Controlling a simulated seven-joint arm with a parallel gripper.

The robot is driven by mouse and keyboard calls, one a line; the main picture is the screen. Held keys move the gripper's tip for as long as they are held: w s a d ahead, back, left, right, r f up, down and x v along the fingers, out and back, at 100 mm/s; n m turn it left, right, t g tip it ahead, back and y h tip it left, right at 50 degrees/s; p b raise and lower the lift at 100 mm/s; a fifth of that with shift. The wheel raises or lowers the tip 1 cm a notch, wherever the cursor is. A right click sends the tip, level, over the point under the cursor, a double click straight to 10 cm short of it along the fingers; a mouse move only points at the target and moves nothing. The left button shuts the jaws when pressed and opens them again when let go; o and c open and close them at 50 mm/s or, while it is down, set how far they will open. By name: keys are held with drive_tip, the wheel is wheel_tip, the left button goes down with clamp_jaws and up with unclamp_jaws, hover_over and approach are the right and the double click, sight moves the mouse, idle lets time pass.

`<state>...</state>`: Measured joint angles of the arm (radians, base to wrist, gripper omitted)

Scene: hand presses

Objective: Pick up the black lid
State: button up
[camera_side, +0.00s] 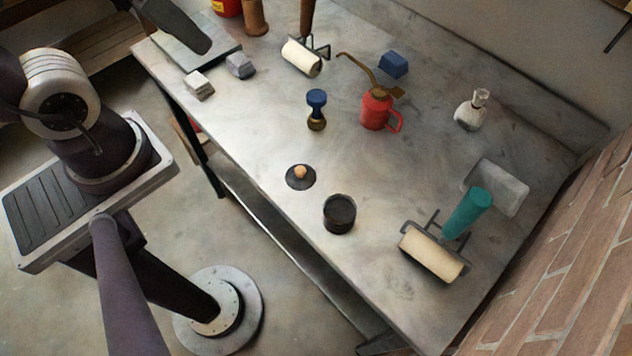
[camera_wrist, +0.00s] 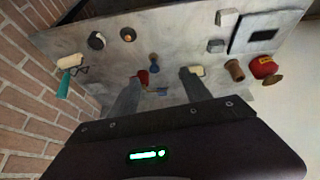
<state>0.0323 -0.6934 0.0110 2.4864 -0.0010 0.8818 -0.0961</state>
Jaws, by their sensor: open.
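The black lid (camera_side: 293,183) is a flat dark disc with a tan knob on top. It lies on the metal table, a little left of the open black pot (camera_side: 339,214), apart from it. In the wrist view the lid (camera_wrist: 128,37) is small and far off near the table's edge, beside the pot (camera_wrist: 97,40). My gripper (camera_wrist: 160,76) is open and empty in the wrist view, its fingers spread well apart and far from the lid.
A blue-topped stamp (camera_side: 316,110) and a red oil can (camera_side: 378,112) stand behind the lid. A teal-handled roller (camera_side: 432,252) lies to the right. Grey blocks (camera_side: 240,66) are at the back left. The table around the lid is clear. A brick wall (camera_side: 575,265) borders the right.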

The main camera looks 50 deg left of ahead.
drive_tip(key=w+d+f+n+g, duration=0.2)
drive_tip(key=w+d+f+n, duration=0.1)
drive_tip(key=w+n, duration=0.2)
drive_tip(key=n+g+y, duration=0.2)
drive_tip(key=n+g, duration=0.1)
drive_tip(key=n, duration=0.9)
hover_over(301, 170)
drive_tip(key=f, duration=1.6)
drive_tip(key=shift+w+d+f, duration=0.3)
drive_tip(key=shift+w+f, duration=0.05)
drive_tip(key=shift+f, duration=0.05)
drive_tip(key=f, duration=0.7)
drive_tip(key=shift+s+a+f, duration=0.25)
drive_tip(key=shift+s+f, duration=0.05)
drive_tip(key=shift+s, duration=0.05)
clamp_jaws()
